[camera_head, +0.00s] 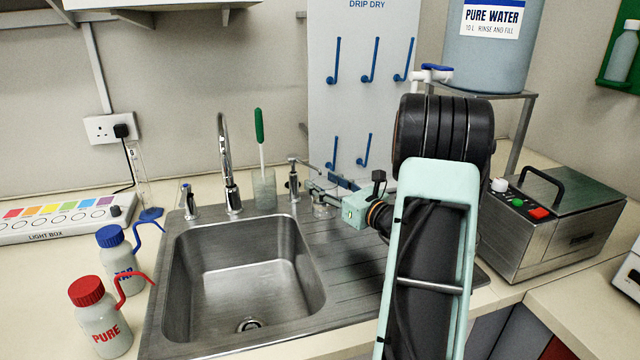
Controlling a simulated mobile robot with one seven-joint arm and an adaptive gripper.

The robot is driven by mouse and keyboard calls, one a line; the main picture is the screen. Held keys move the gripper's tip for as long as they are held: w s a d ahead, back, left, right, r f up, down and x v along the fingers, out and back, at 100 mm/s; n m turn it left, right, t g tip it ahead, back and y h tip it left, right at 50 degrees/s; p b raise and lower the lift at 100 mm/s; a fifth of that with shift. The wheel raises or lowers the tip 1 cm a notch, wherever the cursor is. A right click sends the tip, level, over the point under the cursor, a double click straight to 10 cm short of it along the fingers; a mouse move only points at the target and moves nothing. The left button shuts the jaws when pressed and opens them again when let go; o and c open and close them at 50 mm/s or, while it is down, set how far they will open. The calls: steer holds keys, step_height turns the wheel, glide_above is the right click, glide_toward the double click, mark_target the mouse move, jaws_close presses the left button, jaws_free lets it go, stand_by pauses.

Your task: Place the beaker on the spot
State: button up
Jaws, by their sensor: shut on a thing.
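A small clear glass beaker (322,211) is at the draining board, behind and right of the sink basin. My gripper (318,194) reaches it from the right and is shut on it; the fingers cover its upper part. I cannot tell whether the beaker's base touches the board. The spot cannot be made out; my arm hides much of the board's right side.
The steel sink (240,265) fills the middle. A glass holding a green-handled brush (260,140), taps (228,165) and a soap pump (294,180) stand behind it. Wash bottles (102,315) stand left. A metal bath (550,225) stands right.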

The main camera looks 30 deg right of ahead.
steer(key=shift+s+d+f, duration=0.2)
steer(key=shift+s, duration=0.25)
steer(key=shift+a+f, duration=0.1)
steer(key=shift+f, duration=0.15)
steer(key=o, duration=1.5)
steer(key=shift+c, duration=0.2)
steer(key=shift+o, duration=0.4)
steer(key=shift+r, duration=0.1)
steer(key=shift+r, duration=0.25)
steer(key=s, duration=0.4)
steer(key=s+d, duration=0.1)
steer(key=s, duration=0.7)
steer(key=shift+d+f, duration=0.15)
steer(key=shift+d, duration=0.2)
steer(key=shift+w, duration=0.1)
